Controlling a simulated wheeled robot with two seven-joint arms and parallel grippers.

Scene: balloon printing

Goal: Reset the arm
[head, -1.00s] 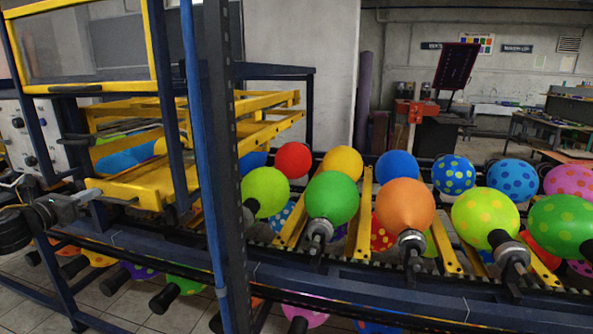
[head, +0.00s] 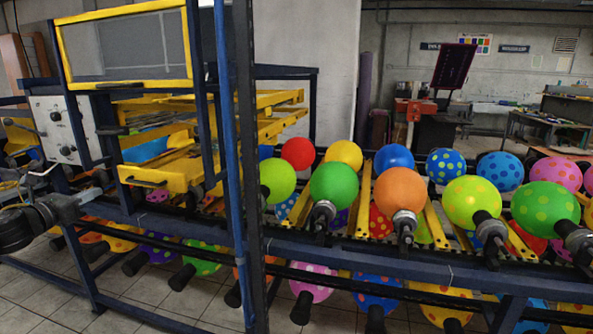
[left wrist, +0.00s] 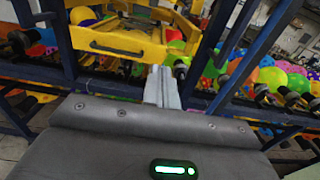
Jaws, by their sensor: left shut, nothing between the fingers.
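My left gripper (head: 95,193) is shut and empty at the left of the head view. In the left wrist view, its closed fingers (left wrist: 161,82) point away from the camera toward the yellow sliding frame. This yellow frame (head: 160,178) sits in the printing machine, to the right of the gripper and apart from it in the head view. Its front with a dark handle also shows in the left wrist view (left wrist: 120,42), beyond the fingertips. My right gripper is not in view.
A rack of balloons on black holders runs to the right, including a green balloon (head: 334,186) and an orange balloon (head: 401,190). A blue post (head: 229,150) and dark machine rails stand close to the left arm. Tiled floor (head: 40,295) lies in front.

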